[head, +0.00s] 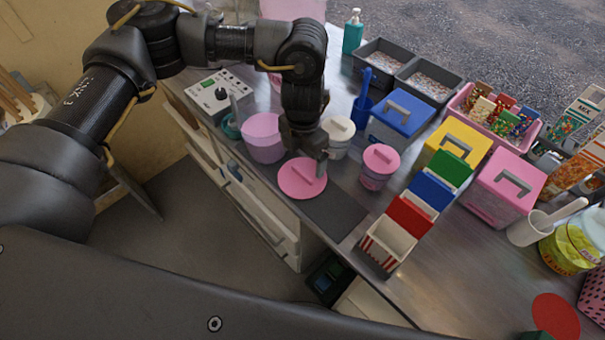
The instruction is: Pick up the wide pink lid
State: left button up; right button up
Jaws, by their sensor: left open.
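The wide pink lid (296,184) is a flat round disc lying on the counter, near its front edge. My right gripper is not in view.
A pink tub (263,140) stands close at the left, a white lidded pot (338,137) behind, and a smaller pink-lidded pot (377,168) at the right. A dark mat (337,212) lies beside the lid. Striped boxes (388,243) stand further right.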

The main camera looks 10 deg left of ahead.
aim_at(303, 173)
pick_arm(q)
jog(key=shift+f, duration=0.45)
jog(key=shift+s+f+p, duration=0.1)
jog(key=shift+f+p, duration=0.2)
jog(key=shift+p, duration=0.15)
notch_tip(303, 173, down, 4)
jog(key=shift+r+p, duration=0.15)
jog(key=shift+p, duration=0.6)
jog(key=shift+f, duration=0.4)
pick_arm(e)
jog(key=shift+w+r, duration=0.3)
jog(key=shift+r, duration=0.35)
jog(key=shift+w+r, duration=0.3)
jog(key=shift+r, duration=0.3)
pick_arm(q)
jog(key=c, duration=1)
jog(key=shift+c, duration=0.2)
